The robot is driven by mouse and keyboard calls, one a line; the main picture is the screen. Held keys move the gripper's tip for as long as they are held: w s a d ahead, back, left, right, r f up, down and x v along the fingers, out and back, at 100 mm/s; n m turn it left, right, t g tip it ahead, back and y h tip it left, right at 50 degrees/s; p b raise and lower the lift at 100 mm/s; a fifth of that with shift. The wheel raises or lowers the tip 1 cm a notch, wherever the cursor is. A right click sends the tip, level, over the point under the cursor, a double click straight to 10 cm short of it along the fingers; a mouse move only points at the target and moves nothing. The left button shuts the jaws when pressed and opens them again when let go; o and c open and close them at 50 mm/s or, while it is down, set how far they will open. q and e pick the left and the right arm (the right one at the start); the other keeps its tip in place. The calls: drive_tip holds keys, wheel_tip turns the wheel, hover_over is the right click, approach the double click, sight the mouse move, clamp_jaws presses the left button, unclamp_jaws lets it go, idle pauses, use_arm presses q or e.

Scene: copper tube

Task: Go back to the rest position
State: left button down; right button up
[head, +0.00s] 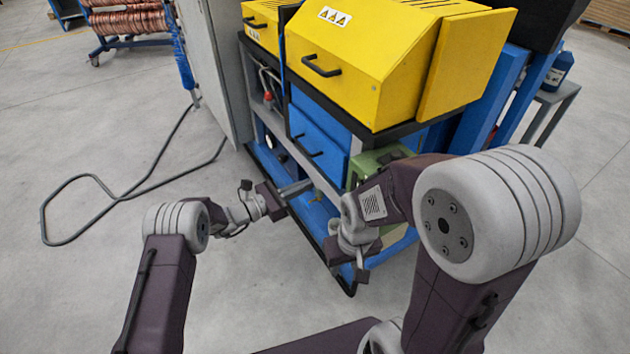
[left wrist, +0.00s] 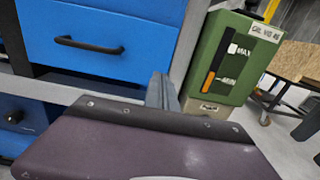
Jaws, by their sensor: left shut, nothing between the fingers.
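My left gripper (head: 300,187) is shut and empty. It points right, in front of the open lower shelf of the blue and yellow machine (head: 365,75). In the left wrist view its grey fingers (left wrist: 160,92) lie together past the dark wrist housing, with a blue drawer front behind them to the left. My right gripper (head: 361,272) hangs low by the machine's front right corner, lower in the picture than the left one. Its fingers are too small and partly hidden to tell whether they are open.
A green tank with a level gauge (left wrist: 228,58) sits on the machine, close behind the left fingers in the picture. A grey cabinet door (head: 212,70) stands at the machine's left. A dark hose (head: 92,178) lies on the floor. The floor at left is mostly clear.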

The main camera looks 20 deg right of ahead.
use_arm(q)
drive_tip(key=v, duration=0.5)
drive_tip(key=shift+w+a+f+p, duration=0.1)
drive_tip(key=shift+f+p, duration=0.15)
drive_tip(key=shift+p, duration=0.05)
